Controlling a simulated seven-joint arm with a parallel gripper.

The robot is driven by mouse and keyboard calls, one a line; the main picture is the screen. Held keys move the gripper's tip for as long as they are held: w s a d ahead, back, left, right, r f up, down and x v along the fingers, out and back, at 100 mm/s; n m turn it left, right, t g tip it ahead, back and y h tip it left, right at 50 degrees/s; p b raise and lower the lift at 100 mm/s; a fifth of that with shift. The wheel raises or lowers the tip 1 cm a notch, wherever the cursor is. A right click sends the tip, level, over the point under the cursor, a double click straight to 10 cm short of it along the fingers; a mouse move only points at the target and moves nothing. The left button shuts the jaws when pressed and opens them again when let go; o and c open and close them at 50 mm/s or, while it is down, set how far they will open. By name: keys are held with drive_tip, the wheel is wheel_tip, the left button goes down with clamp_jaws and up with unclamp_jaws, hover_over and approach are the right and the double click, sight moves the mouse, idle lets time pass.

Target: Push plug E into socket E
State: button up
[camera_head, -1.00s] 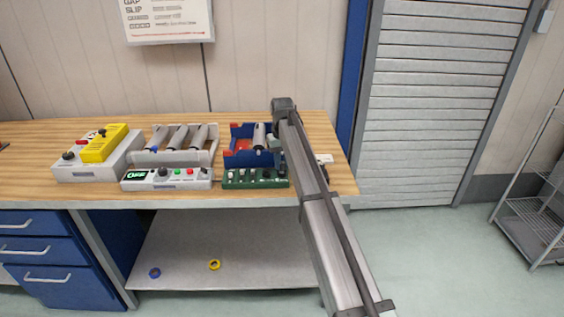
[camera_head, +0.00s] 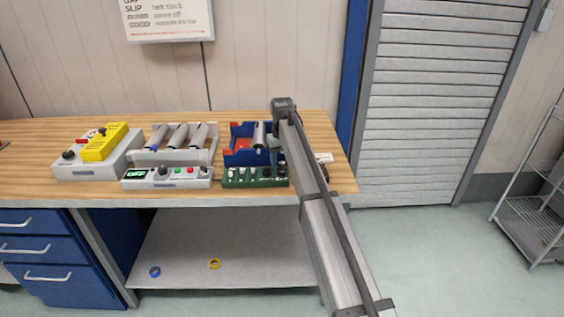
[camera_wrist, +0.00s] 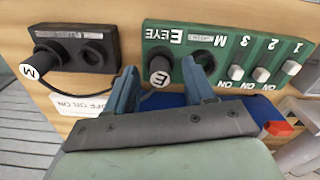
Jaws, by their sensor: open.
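Plug E (camera_wrist: 160,70), a dark cylinder with a white cap marked E, stands at the E EYE position on the green panel (camera_wrist: 222,36) in the wrist view. How deep it sits in socket E is not clear, since the plug covers the socket. My gripper (camera_wrist: 159,66) is open, with one blue-grey finger on each side of plug E and gaps visible. In the head view, the green panel (camera_head: 240,184) is at the bench front, and my arm hides most of the gripper.
A black box (camera_wrist: 72,33) at left in the wrist view holds plug M (camera_wrist: 42,67) and an empty socket (camera_wrist: 93,53). Several switches (camera_wrist: 262,74) stand right of the sockets. A blue tray (camera_head: 236,159) lies behind the panel, with a grey control box (camera_head: 140,184) to its left.

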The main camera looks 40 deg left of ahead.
drive_tip(key=shift+r, duration=0.1)
wheel_tip(320, 180, up, 14)
idle(0.5)
drive_tip(key=shift+f, duration=0.2)
